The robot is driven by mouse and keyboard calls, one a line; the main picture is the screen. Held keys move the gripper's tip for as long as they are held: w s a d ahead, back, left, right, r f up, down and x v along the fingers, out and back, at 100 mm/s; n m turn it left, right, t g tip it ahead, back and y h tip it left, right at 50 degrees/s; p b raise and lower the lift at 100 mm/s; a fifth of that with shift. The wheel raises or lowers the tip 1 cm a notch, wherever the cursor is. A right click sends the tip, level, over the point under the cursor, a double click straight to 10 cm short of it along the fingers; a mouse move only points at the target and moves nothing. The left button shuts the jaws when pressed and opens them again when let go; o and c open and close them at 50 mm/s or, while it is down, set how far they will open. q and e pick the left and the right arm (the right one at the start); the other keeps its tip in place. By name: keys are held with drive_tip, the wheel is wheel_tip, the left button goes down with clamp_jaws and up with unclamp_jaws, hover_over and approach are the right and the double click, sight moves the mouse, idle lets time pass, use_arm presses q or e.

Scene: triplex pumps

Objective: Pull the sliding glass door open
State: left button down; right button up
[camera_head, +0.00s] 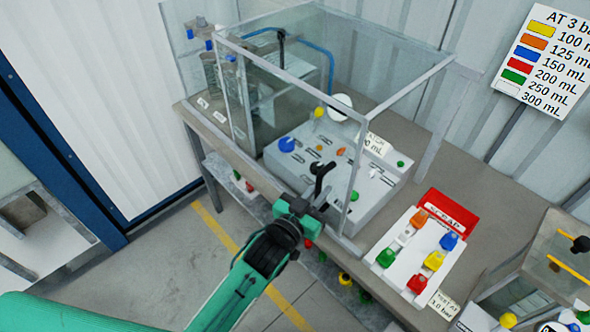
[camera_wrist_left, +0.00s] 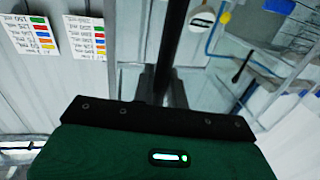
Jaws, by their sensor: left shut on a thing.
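The glass enclosure (camera_head: 455,60) stands on the bench with a pale metal frame and clear panes. The sliding glass door is a clear front pane, and its edges are hard to make out. A black upright handle (camera_head: 322,172) shows at the front of the enclosure; it appears as a dark bar (camera_wrist_left: 174,45) in the left wrist view. My left gripper (camera_head: 314,205) reaches up from the lower left and is shut on this handle. Its fingertips (camera_wrist_left: 165,88) are at the bar, partly hidden behind the gripper body. My right gripper is in no view.
Inside the enclosure is a white panel (camera_head: 315,165) with coloured knobs. To the right, a white board (camera_head: 402,262) holds several coloured pieces beside a red tray (camera_head: 449,207). Another glass case (camera_head: 545,255) stands at far right. Floor is clear at lower left.

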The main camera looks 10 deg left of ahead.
use_arm(q)
drive_tip(key=s+d, duration=0.1)
drive_tip(key=d, duration=0.1)
drive_tip(key=s+d, duration=0.1)
drive_tip(key=s, duration=0.1)
drive_tip(key=shift+d+r, duration=0.1)
drive_tip(key=shift+d, duration=0.25)
drive_tip(key=shift+s+d, duration=0.3)
drive_tip(key=shift+d, duration=0.15)
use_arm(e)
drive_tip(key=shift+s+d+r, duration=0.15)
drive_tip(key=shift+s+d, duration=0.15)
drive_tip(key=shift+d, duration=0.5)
use_arm(q)
drive_tip(key=c, duration=1.5)
unclamp_jaws()
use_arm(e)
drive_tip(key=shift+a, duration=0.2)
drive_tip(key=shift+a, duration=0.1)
use_arm(q)
drive_tip(key=shift+s+a+f, duration=0.2)
drive_tip(key=shift+s+a, duration=0.05)
drive_tip(key=shift+s, duration=0.15)
drive_tip(key=shift+b+v, duration=2.15)
drive_tip(key=shift+v, duration=4.25)
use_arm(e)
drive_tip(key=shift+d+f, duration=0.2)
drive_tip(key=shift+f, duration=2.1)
